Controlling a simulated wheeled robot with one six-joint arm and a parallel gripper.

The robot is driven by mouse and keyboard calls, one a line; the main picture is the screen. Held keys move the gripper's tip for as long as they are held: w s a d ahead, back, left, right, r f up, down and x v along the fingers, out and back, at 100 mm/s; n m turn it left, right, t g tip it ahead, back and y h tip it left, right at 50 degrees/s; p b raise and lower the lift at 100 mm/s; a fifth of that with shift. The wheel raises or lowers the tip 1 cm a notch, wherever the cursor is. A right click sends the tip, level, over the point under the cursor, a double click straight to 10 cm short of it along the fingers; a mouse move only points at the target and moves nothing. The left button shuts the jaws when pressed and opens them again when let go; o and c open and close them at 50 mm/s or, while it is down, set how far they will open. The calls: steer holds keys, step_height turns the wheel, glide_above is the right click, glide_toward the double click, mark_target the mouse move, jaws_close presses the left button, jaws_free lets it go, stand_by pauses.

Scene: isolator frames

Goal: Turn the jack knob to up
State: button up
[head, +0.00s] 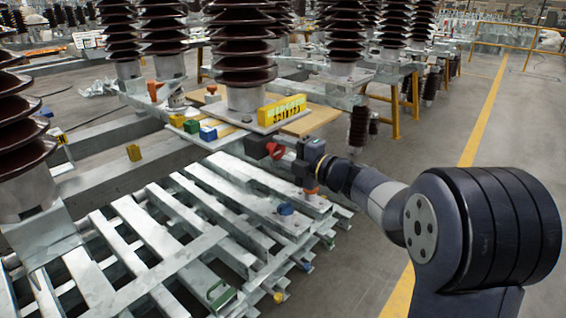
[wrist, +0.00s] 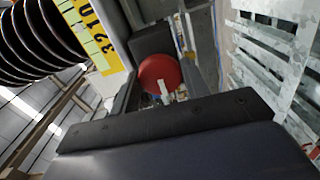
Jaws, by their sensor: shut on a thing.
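The jack knob is a round red knob (head: 274,151) on a dark box (head: 257,146) at the edge of the steel frame, below the yellow scale. In the wrist view the red knob (wrist: 158,70) sits between the two fingers of my gripper (wrist: 161,82), with a white pointer (wrist: 165,91) towards the bottom of that picture. My gripper (head: 284,153) reaches the knob from the right and is shut on it. The fingers cover the knob's sides, and any markings for its positions cannot be made out.
A yellow scale (head: 282,112) with black numbers stands just above the knob, close to the gripper. Brown ribbed insulators (head: 243,50) rise behind it. Stacked steel bars (head: 150,240) lie below left. Coloured blocks, one green (head: 191,126), sit on the frame.

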steer(key=n+b, duration=0.2)
steer(key=n, duration=0.1)
steer(key=n+b, duration=0.1)
steer(key=shift+f+n+b, duration=0.25)
steer(key=shift+n+b, duration=0.15)
steer(key=n+b, duration=0.2)
steer(key=n, duration=0.1)
steer(key=shift+n+b, duration=0.3)
steer(key=shift+b, duration=0.05)
steer(key=n+b, duration=0.1)
steer(key=n, duration=0.2)
steer(key=shift+r+n, duration=0.1)
steer(key=shift+n, duration=2.2)
steer(key=o, duration=1)
steer(key=shift+r, duration=0.1)
